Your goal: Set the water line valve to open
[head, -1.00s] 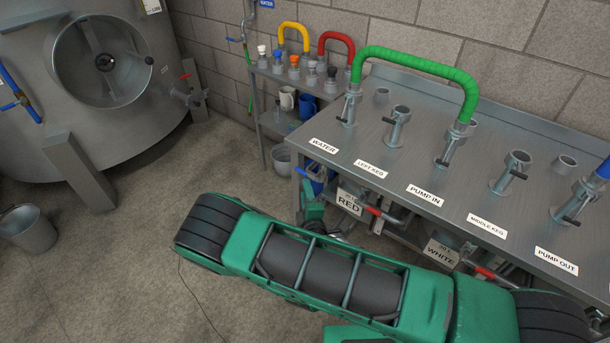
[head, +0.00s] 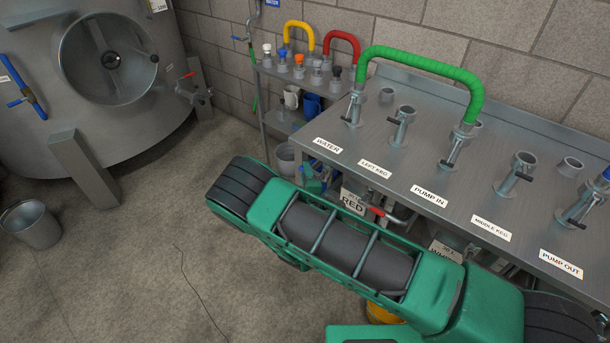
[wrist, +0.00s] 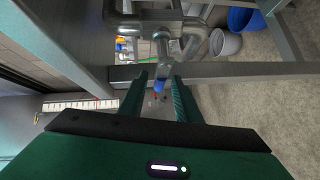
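A small valve with a blue handle (head: 322,172) sits under the bench edge below the WATER label (head: 328,146), partly hidden by my arm. In the wrist view the blue handle (wrist: 161,88) points toward me from a grey metal fitting (wrist: 160,40). My gripper (wrist: 160,88) is open, with its two dark green fingers on either side of the handle's end. I cannot tell whether the fingers touch it, nor clearly which way the handle lies relative to the pipe. In the head view the gripper is mostly hidden behind my arm.
The steel bench (head: 440,185) carries several ports and a green hose (head: 440,62). A red-handled valve (head: 380,212) and kegs sit below. A grey bucket (wrist: 223,42) stands near the bench leg. A tank (head: 90,100) is at left; the floor (head: 130,260) before it is mostly clear.

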